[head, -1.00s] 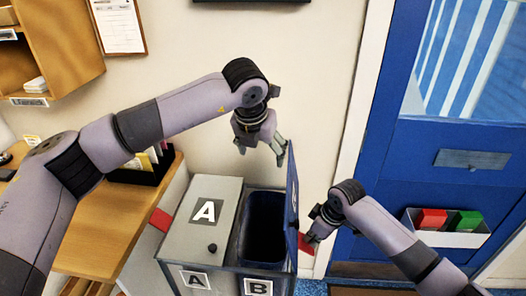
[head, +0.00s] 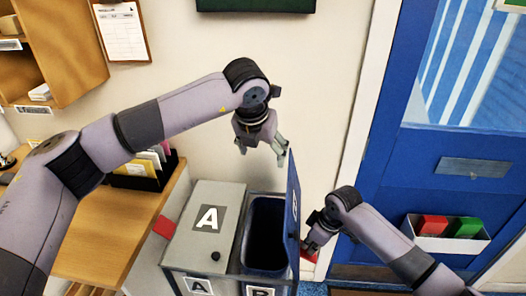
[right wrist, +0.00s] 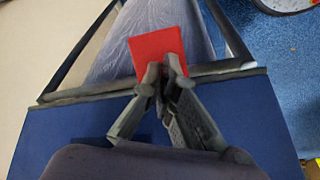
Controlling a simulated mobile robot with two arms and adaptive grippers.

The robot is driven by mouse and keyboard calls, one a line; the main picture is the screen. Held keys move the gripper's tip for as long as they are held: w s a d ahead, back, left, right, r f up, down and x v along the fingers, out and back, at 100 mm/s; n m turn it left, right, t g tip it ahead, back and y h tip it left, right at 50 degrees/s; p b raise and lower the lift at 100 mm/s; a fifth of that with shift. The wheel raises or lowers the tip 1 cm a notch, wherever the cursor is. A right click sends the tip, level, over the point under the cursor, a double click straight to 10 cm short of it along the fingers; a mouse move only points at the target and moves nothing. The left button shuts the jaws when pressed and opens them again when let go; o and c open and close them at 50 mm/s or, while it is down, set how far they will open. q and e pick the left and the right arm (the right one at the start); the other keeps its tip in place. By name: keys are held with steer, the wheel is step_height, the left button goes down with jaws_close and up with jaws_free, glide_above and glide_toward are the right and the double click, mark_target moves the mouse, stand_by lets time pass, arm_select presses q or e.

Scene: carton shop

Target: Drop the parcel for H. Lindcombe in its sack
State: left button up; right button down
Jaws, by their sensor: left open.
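No parcel for H. Lindcombe can be made out in either view. A double bin stands below the wall. Compartment A has a closed grey lid (head: 226,196). Compartment B (head: 266,208) is open, with a dark liner inside; its blue lid (head: 294,195) stands upright at its right side. My left gripper (head: 283,153) is open and empty above B, close to the lid's top edge. My right gripper (head: 308,247) is right of the lid, by a red tab (head: 309,256). In the right wrist view its fingertips (right wrist: 165,78) are nearly together and overlap the red tab (right wrist: 157,45).
A wooden counter (head: 130,230) with a black holder of envelopes (head: 148,172) is at the left, below wooden pigeonholes (head: 60,60). A blue door (head: 455,150) at the right carries a white tray (head: 440,240) with red and green boxes.

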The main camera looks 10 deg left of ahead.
steer(key=shift+r+p, duration=0.4)
steer(key=shift+r, duration=0.35)
steer(key=shift+w+d+r+p, duration=0.1)
steer(key=shift+d+r+p, duration=0.1)
steer(key=shift+r+p, duration=0.25)
steer(key=shift+w+d+r+p, duration=0.1)
steer(key=shift+d+r+p, duration=0.05)
steer(key=shift+r+p, duration=0.3)
steer(key=shift+w+a+p+v, duration=0.1)
steer(key=shift+a+p+v, duration=0.1)
steer(key=shift+p+v, duration=0.75)
steer(key=shift+w+a+p+v, duration=0.1)
steer(key=shift+a+p+v, duration=0.1)
steer(key=shift+p+v, duration=0.75)
steer(key=shift+w+a+p+v, duration=0.1)
steer(key=shift+a+p+v, duration=0.1)
steer(key=shift+p+v, duration=0.75)
steer(key=shift+r, duration=0.1)
